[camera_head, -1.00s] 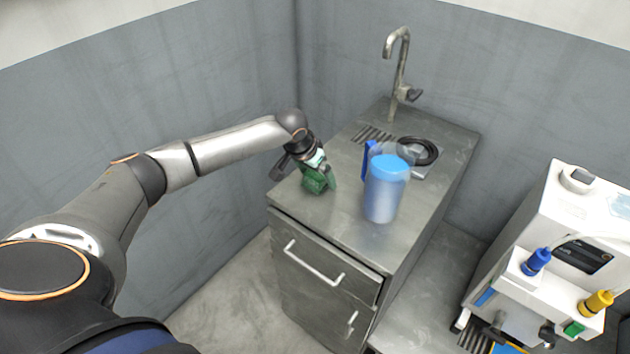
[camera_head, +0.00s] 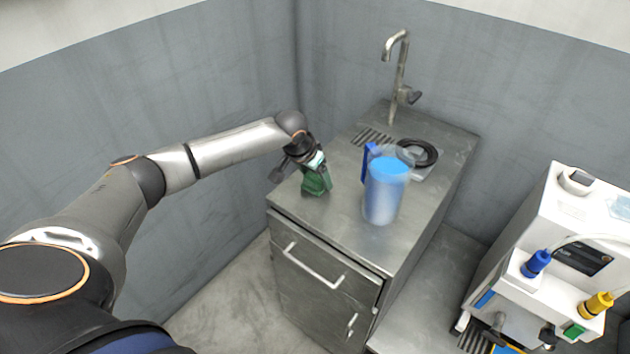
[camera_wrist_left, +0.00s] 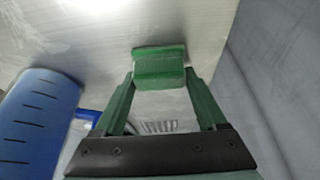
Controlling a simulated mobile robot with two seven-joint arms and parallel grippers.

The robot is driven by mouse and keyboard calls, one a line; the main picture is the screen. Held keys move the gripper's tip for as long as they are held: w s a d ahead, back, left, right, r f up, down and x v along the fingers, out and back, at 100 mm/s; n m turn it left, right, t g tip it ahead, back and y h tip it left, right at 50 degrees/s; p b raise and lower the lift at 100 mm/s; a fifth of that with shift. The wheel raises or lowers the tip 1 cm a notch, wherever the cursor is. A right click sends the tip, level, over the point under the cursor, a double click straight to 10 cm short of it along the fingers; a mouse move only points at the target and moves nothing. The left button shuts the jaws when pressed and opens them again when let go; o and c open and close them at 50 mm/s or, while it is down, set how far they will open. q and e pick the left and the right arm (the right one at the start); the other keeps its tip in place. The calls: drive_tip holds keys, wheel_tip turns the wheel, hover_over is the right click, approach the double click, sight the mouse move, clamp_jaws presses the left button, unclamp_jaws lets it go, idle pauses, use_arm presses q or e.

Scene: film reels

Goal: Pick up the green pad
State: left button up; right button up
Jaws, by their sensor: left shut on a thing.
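The green pad (camera_wrist_left: 160,68) is a small green block at the tips of my left gripper in the left wrist view, low over or on the steel counter top. My left gripper (camera_wrist_left: 160,78) has green fingers, one on each side of the pad, and is shut on it. In the head view the left gripper (camera_head: 317,184) points down at the counter's near left corner, and the pad (camera_head: 311,188) is partly hidden by the fingers. I cannot tell whether the pad still touches the counter. My right gripper is not in view.
A jug of blue liquid (camera_head: 386,190) stands right of the gripper on the counter (camera_head: 345,215); it also shows in the left wrist view (camera_wrist_left: 35,125). A black ring (camera_head: 418,152) and a tap (camera_head: 400,70) are behind. A white machine (camera_head: 560,230) stands at right.

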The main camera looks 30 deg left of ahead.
use_arm(q)
drive_tip(key=shift+r, duration=0.5)
wheel_tip(320, 180, up, 2)
drive_tip(key=shift+r, duration=0.25)
drive_tip(key=s+d+r+p, duration=0.1)
drive_tip(key=s+d+r, duration=0.7)
drive_tip(key=s, duration=0.3)
drive_tip(key=shift+v, duration=0.75)
drive_tip(key=shift+w+d, duration=0.1)
drive_tip(key=shift+d, duration=0.05)
